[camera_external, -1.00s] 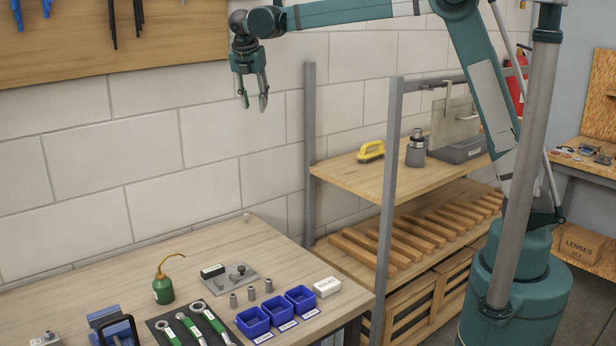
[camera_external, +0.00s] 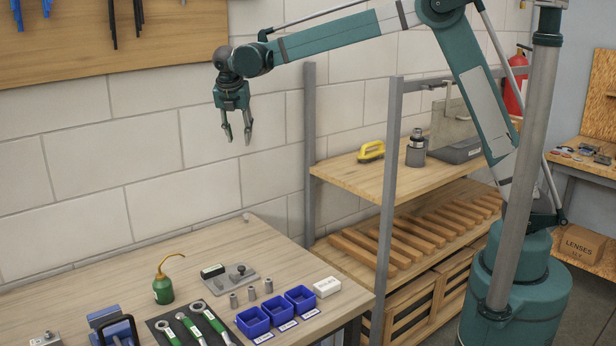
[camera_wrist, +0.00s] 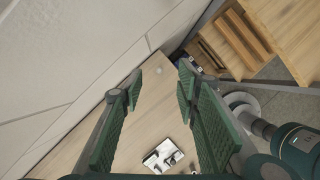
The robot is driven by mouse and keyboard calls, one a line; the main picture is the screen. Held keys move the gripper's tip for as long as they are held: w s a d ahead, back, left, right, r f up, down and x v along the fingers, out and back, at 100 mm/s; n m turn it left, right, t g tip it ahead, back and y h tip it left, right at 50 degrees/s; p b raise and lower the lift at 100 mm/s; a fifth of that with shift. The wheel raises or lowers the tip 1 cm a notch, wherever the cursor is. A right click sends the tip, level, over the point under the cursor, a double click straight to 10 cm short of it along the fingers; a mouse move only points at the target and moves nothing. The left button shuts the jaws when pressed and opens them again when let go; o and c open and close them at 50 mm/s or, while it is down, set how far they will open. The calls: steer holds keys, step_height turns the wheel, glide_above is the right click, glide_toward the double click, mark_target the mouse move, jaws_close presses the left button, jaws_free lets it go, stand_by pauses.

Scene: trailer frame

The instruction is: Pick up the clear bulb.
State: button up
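A small clear bulb (camera_external: 246,216) sits on the wooden workbench (camera_external: 205,250), close to its back corner by the wall. It also shows in the wrist view as a small pale round thing (camera_wrist: 158,72), between the fingertips in the picture but beyond them. My gripper (camera_external: 238,139) is open and empty, pointing down. It hangs above the bench near the wall, well above the bulb and slightly left of it in the external view.
A green oil can (camera_external: 163,288), a metal plate with a knob (camera_external: 230,279), grey cylinders, blue bins (camera_external: 278,312) and a white box (camera_external: 327,287) stand further forward on the bench. A shelf unit with a grey post (camera_external: 309,150) rises to the right. The bench around the bulb is clear.

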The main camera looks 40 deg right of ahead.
glide_above(242, 216)
steer(key=s+a, duration=0.2)
step_height(242, 216, down, 25)
steer(key=shift+f, duration=0.2)
steer(key=shift+x, duration=1.2)
steer(key=shift+f, duration=0.1)
steer(key=shift+x, duration=2.55)
steer(key=shift+s, duration=0.1)
steer(key=c, duration=0.7)
